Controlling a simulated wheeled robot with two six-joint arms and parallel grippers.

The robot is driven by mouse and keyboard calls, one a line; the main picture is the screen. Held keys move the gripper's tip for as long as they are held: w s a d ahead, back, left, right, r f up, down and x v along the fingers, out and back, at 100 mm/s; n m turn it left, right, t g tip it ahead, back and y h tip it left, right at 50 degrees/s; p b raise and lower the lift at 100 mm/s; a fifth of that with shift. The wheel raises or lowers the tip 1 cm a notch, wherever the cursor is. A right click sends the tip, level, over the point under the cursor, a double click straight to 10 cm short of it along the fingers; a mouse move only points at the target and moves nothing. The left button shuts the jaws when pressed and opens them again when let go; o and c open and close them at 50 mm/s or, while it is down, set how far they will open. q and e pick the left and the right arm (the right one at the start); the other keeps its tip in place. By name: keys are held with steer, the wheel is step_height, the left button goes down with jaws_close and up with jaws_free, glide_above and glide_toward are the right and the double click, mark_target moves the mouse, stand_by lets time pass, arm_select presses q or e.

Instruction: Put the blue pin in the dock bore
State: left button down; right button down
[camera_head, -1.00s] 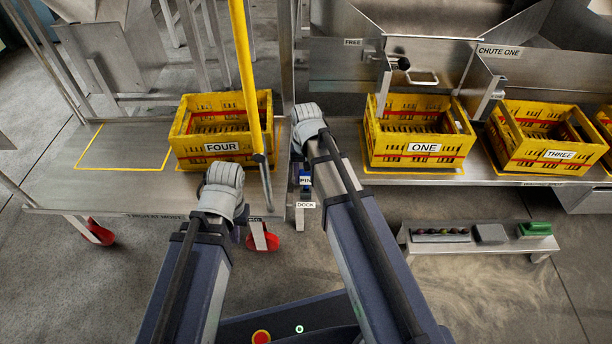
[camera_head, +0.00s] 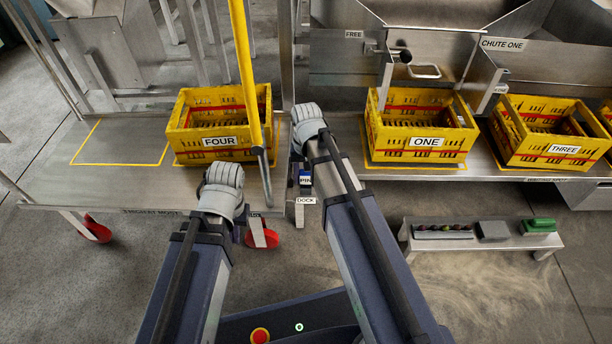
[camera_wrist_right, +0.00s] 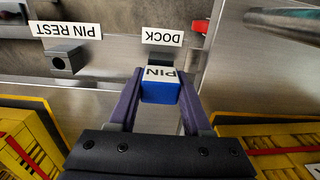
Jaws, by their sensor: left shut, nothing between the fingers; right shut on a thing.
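The blue pin (camera_wrist_right: 160,92) with a white PIN label is between the fingers of my right gripper (camera_wrist_right: 158,90), which is shut on it. The pin also shows in the head view (camera_head: 305,178), just above the DOCK label (camera_head: 306,201). In the right wrist view the dock (camera_wrist_right: 163,52) is straight beyond the pin, by its DOCK sign. The bore is hidden, and I cannot tell whether the pin tip touches the dock. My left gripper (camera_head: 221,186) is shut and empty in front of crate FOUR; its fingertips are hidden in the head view.
An empty pin rest block (camera_wrist_right: 64,60) stands beside the dock. A yellow post (camera_head: 243,70) rises near crate FOUR. A low bench (camera_head: 482,240) with small items stands at right.

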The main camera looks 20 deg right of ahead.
steer(key=shift+f+b, duration=0.5)
steer(key=shift+f, duration=0.05)
steer(key=shift+c, duration=1.3)
jaws_free()
steer(key=shift+r, duration=0.1)
step_height(320, 180, up, 8)
steer(key=p, duration=0.8)
steer(key=shift+f, duration=0.2)
